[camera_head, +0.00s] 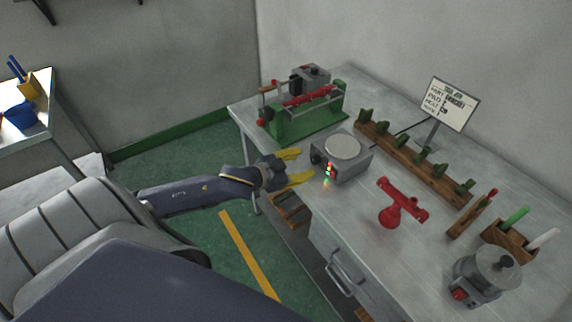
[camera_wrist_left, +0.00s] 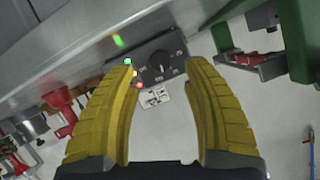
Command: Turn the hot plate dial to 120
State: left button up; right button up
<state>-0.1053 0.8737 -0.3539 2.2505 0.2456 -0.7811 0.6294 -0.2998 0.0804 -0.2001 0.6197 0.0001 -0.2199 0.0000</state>
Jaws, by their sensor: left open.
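The hot plate (camera_head: 357,170) is a grey box with a round pale top, standing near the front edge of the bench. Its dark front panel shows in the left wrist view (camera_wrist_left: 178,74), with a black round dial (camera_wrist_left: 160,62) and green, red and yellow lights beside it. The dial's scale is too small to read. My left gripper (camera_head: 302,166) has yellow fingers, open and empty, in front of the panel. In the left wrist view the dial appears between the fingertips (camera_wrist_left: 163,65), with no clear contact. My right gripper is not in view.
A green-framed machine (camera_head: 306,122) stands left of the hot plate. A red stand (camera_head: 394,214) is to its right, and a wooden rack (camera_head: 414,165) lies behind. A grey pot device (camera_head: 484,278) is at the far right. A sign (camera_head: 449,104) stands at the back.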

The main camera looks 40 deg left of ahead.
pick_arm(q)
jog(key=v, duration=0.6)
jog(key=shift+s+r, duration=0.2)
jog(key=shift+s, duration=0.15)
